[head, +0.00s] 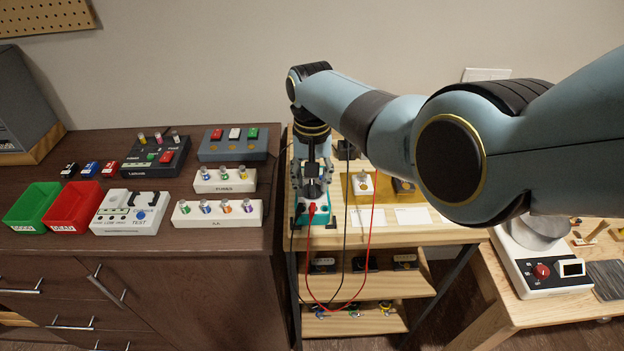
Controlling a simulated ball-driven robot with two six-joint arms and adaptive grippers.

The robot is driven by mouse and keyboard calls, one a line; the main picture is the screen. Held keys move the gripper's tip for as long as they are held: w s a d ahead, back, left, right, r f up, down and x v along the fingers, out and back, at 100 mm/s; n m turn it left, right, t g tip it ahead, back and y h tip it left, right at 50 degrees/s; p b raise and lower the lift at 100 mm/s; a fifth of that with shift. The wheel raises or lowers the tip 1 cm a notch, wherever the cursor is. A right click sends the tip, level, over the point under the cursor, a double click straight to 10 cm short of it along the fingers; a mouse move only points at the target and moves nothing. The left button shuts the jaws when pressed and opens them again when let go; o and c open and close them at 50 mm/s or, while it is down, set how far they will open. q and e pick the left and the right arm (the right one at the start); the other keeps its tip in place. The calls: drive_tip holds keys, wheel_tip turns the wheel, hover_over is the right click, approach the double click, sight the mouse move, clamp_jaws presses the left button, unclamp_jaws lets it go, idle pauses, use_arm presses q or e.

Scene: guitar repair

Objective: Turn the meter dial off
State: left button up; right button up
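The meter (323,209) is a small teal-edged device at the left end of the light wooden shelf unit. A red lead and a black lead hang from its front. My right gripper (312,190) points down over it, and its fingers stand apart on either side of a dark part in the middle. The gripper covers most of the meter's face, so the dial and its setting are hidden. I cannot tell whether the fingers touch the dial. My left gripper is not in view.
A dark cabinet (230,275) at left holds a green bin (33,205), a red bin (73,207), a white tester (128,212) and knob racks (217,212). My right arm crosses above the wooden shelf (440,236). A scale (545,268) stands at right.

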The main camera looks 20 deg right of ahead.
sight(313, 186)
wheel_tip(313, 186, up, 12)
idle(0.6)
drive_tip(key=shift+f, duration=0.1)
